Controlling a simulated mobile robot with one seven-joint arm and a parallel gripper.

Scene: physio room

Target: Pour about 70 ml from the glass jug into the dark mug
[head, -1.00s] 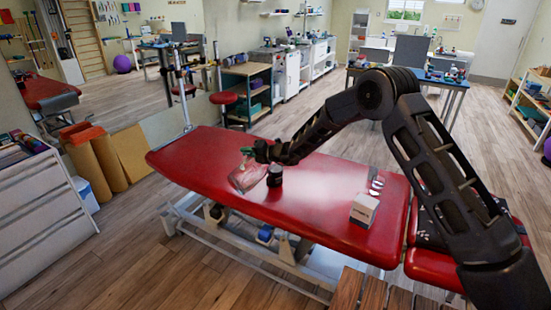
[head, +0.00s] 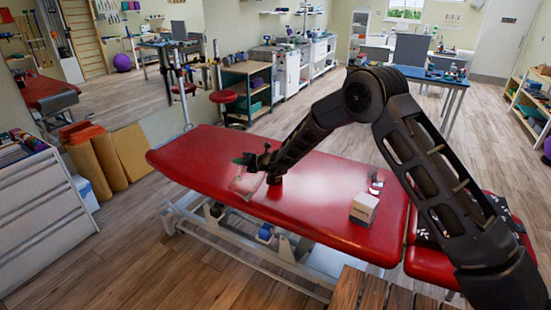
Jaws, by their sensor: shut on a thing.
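The clear glass jug (head: 245,185) is at my gripper (head: 252,161), over the left-middle part of the red treatment table (head: 320,218). My gripper is shut on the jug. The jug looks tilted, but its exact angle and its liquid are too small to make out. I cannot tell whether the jug touches the mug, or what is in the mug.
The red surface between the mug and the box is clear. A slatted wooden surface (head: 385,292) is at the front edge.

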